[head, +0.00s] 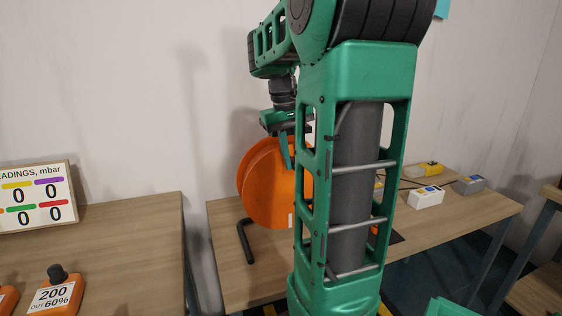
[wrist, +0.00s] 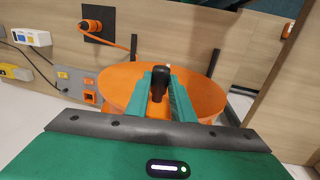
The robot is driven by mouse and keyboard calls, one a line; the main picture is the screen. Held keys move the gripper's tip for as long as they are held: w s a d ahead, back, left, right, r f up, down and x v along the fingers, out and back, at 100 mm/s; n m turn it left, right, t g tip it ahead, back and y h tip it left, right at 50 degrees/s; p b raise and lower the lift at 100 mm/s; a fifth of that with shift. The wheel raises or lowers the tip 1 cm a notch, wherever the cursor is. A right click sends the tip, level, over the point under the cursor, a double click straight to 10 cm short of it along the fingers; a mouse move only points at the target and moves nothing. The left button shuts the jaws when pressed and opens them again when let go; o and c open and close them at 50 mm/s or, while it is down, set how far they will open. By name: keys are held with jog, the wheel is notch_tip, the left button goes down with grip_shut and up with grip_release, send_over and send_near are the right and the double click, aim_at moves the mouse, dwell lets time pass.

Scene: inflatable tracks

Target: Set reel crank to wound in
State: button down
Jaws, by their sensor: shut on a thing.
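The orange reel (head: 268,190) stands on the wooden table in the head view, partly hidden behind my arm. In the wrist view the reel (wrist: 207,97) lies under my gripper. The reel crank's black handle (wrist: 159,82) shows between the two green fingers. My gripper (wrist: 160,88) is shut on this handle. In the head view my gripper (head: 287,152) points down at the upper part of the reel, and the handle cannot be made out there.
A black bent foot (head: 245,242) stands at the reel's left. White and grey boxes (head: 426,197) sit at the table's right. A readings board (head: 34,196) and an orange unit (head: 56,292) with a black knob are on the left table. A gap separates the tables.

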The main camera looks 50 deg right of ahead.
jog(key=c, duration=1.5)
grip_release()
jog(key=shift+c, duration=0.2)
jog(key=shift+r, duration=0.1)
notch_tip(320, 180, up, 10)
jog(key=w+a, duration=0.1)
jog(key=shift+a+r, duration=0.15)
jog(key=shift+a, duration=0.2)
